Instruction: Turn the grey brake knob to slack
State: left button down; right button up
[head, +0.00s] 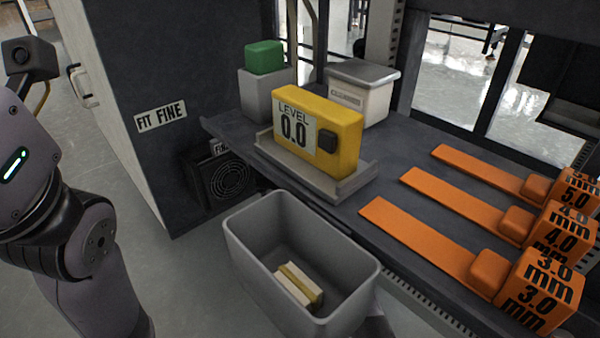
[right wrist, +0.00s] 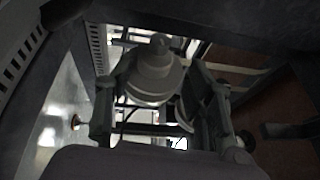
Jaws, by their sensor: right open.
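In the right wrist view a pale grey, round, stepped knob (right wrist: 153,75) shows between the two fingers of my right gripper (right wrist: 160,88). It looks like the brake knob. The fingers are apart, one on each side of it; I cannot tell whether either touches it. No marking for slack is readable there. The knob does not show in the head view. My left arm is at the left edge of the head view, but its gripper is out of the picture.
A yellow level block (head: 342,133) reading 0.0 sits on a tray on the dark bench (head: 385,150). A grey bin (head: 252,243) with pale pieces inside stands in front. Orange gauges (head: 420,235) marked 3.0, 4.0 and 5.0 mm lie at right. A green block (head: 264,57) is behind.

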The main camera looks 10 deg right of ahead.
jog(key=w+a+m+b, duration=0.1)
jog(key=w+m+b, duration=0.2)
jog(key=m, duration=1.5)
jog(key=w+a+m+b, duration=0.1)
jog(key=w+m+b, duration=0.2)
jog(key=w+m, duration=0.5)
jog(key=r+m, duration=0.1)
jog(key=m, duration=0.9)
jog(key=shift+a, duration=0.15)
